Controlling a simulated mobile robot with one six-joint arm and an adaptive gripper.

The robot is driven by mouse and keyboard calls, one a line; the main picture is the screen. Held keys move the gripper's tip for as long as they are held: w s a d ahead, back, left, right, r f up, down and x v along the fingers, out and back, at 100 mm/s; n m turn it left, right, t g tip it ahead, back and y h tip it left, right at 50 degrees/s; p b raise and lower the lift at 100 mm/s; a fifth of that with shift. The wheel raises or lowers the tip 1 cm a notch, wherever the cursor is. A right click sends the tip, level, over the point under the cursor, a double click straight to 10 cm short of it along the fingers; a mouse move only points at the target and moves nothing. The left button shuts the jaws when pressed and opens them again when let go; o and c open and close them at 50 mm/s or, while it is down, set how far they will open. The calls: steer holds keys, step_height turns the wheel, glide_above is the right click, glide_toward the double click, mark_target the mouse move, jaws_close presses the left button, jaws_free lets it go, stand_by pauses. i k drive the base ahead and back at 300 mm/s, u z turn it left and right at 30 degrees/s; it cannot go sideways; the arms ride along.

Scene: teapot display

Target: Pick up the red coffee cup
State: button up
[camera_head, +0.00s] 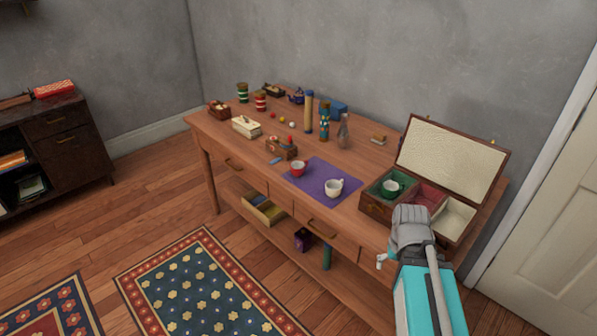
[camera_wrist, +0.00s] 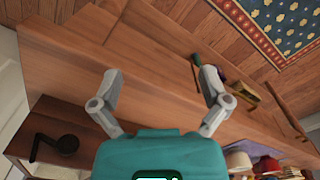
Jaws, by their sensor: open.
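The red coffee cup (camera_head: 297,168) stands upright on the purple cloth (camera_head: 318,178) near the front of the wooden table, in the head view. A white cup (camera_head: 334,187) stands on the same cloth to its right. My gripper (camera_wrist: 160,78) is open in the wrist view, with nothing between its fingers. In the head view my arm is at the lower right, in front of the table and well apart from the red cup.
An open lidded box (camera_head: 452,170) stands at the table's right end, with a green cup (camera_head: 391,188) in one compartment. A small wooden box (camera_head: 281,150) sits behind the red cup. Tall bottles stand farther back.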

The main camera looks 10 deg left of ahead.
mark_target(297, 167)
steer(key=u, duration=2.35)
steer(key=i, duration=1)
steer(key=u, duration=0.15)
